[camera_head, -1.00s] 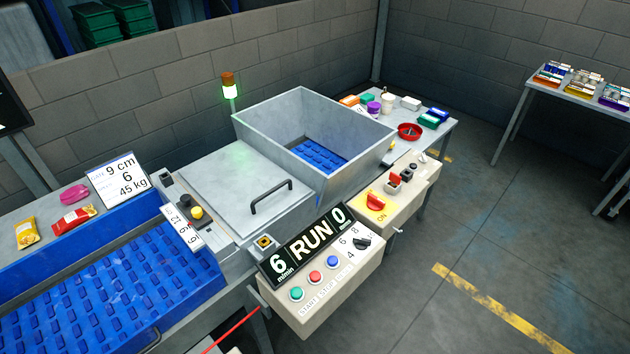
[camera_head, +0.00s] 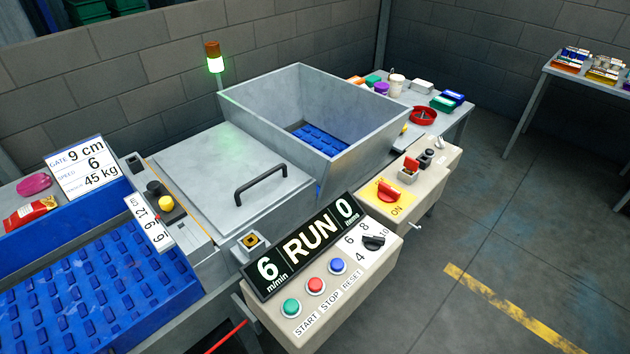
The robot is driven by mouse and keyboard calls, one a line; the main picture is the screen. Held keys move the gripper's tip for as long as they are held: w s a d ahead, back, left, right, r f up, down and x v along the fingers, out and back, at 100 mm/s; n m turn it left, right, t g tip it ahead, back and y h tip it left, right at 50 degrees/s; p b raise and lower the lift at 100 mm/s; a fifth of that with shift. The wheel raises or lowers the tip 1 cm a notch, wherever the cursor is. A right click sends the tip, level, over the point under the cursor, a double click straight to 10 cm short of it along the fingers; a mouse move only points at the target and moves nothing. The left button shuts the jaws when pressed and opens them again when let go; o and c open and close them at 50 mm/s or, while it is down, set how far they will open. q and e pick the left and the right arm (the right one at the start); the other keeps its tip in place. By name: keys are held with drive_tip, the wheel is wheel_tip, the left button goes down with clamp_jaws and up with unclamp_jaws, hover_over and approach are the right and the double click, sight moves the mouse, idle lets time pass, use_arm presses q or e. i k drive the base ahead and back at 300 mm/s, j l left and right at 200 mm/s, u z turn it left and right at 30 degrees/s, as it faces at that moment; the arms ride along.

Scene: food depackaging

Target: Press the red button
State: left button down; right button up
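The red button (camera_head: 315,286) is on the sloping top of the beige control box (camera_head: 375,286), above the label STOP. It sits between the green button (camera_head: 291,307) labelled START and the blue button (camera_head: 338,266) labelled RESET. The black display (camera_head: 303,247) behind the buttons reads 6 m/min, RUN and 0. The stack light (camera_head: 214,62) glows green. Neither of my grippers is in view, and nothing covers the red button.
A black selector knob (camera_head: 373,242) sits right of the buttons. A second beige box with a red switch (camera_head: 388,191) stands behind. Open floor (camera_head: 510,240) lies at right.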

sight(315, 285)
drive_tip(key=i+j+z, duration=0.3)
drive_tip(key=j, duration=0.2)
drive_tip(key=j+z, duration=0.35)
drive_tip(key=j, duration=0.2)
drive_tip(key=i+j+z, duration=0.1)
drive_tip(key=j+z, duration=0.2)
drive_tip(key=j, duration=0.3)
